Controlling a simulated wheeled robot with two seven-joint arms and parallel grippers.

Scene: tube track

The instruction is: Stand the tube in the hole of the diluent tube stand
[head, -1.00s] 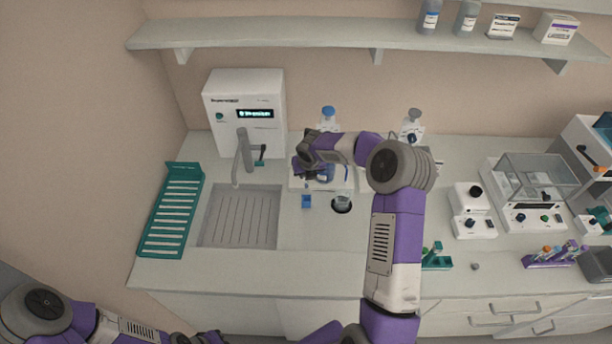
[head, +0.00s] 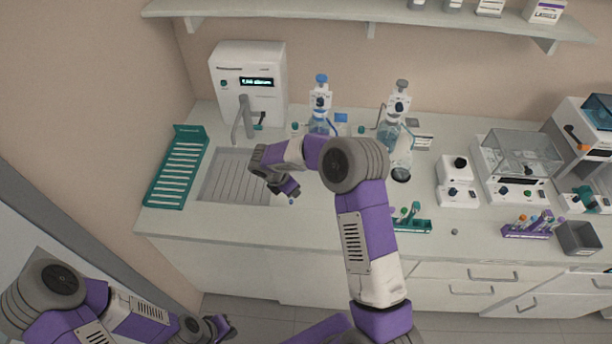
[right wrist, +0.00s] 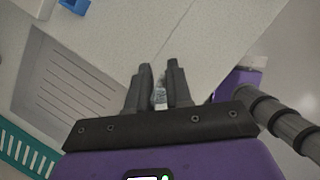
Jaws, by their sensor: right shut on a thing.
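My right gripper (head: 289,190) is above the counter's front part, just right of the sink. The right wrist view shows its fingers (right wrist: 159,85) shut on a small clear tube (right wrist: 160,97); a small blue tip (head: 291,201) shows below the gripper in the head view. A blue block (right wrist: 74,6), seemingly the diluent tube stand, is cut off at the top of the right wrist view, apart from the gripper. In the head view my right arm seems to hide it, and its hole cannot be seen. My left gripper (head: 222,327) is low, in front of the counter; its jaws are unclear.
The sink (head: 228,178) and a teal drainer (head: 178,168) are on the left. Two dispenser bottles (head: 320,105) (head: 398,125) stand behind my right arm. A teal rack with tubes (head: 412,226) is to the right. The counter front near the sink (head: 225,222) is clear.

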